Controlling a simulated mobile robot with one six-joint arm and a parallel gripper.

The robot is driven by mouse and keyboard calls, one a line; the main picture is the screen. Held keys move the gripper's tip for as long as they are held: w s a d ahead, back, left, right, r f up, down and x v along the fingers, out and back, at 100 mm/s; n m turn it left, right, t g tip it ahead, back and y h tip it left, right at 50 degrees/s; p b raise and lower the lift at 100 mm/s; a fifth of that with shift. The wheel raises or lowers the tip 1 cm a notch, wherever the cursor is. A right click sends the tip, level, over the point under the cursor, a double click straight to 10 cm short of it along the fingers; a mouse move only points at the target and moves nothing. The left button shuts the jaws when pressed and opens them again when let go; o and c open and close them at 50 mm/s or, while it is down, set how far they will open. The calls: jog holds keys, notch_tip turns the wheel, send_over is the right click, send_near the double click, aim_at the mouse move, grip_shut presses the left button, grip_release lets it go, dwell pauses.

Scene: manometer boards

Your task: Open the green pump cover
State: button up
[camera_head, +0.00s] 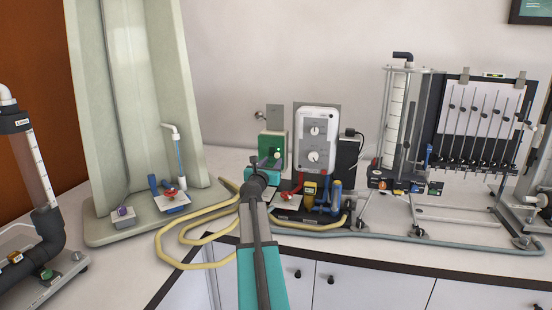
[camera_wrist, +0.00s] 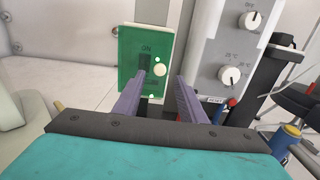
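The green pump cover (camera_wrist: 131,50) is a small upright green panel with a pale edge. It carries the word ON, a dark slot and a round cream knob (camera_wrist: 159,69). In the head view the green cover (camera_head: 267,142) stands left of a white control unit, partly hidden behind my gripper. My gripper (camera_wrist: 162,78) is open, with two purple fingers pointing at the cover. In the wrist view the left fingertip overlaps the cover and the right one lies just right of it; the knob shows between them. I cannot tell whether either finger touches it. The cover looks closed.
The white control unit (camera_head: 318,138) with two dials stands close on the right. Yellow hoses (camera_head: 193,222) loop across the bench on the left. A blue-handled part (camera_head: 336,194) and a yellow part (camera_head: 310,190) stand low right. The manometer board (camera_head: 480,120) is farther right.

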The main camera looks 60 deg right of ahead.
aim_at(277, 156)
jog(key=shift+p+x, duration=0.4)
jog(key=shift+x, duration=2.45)
grip_shut()
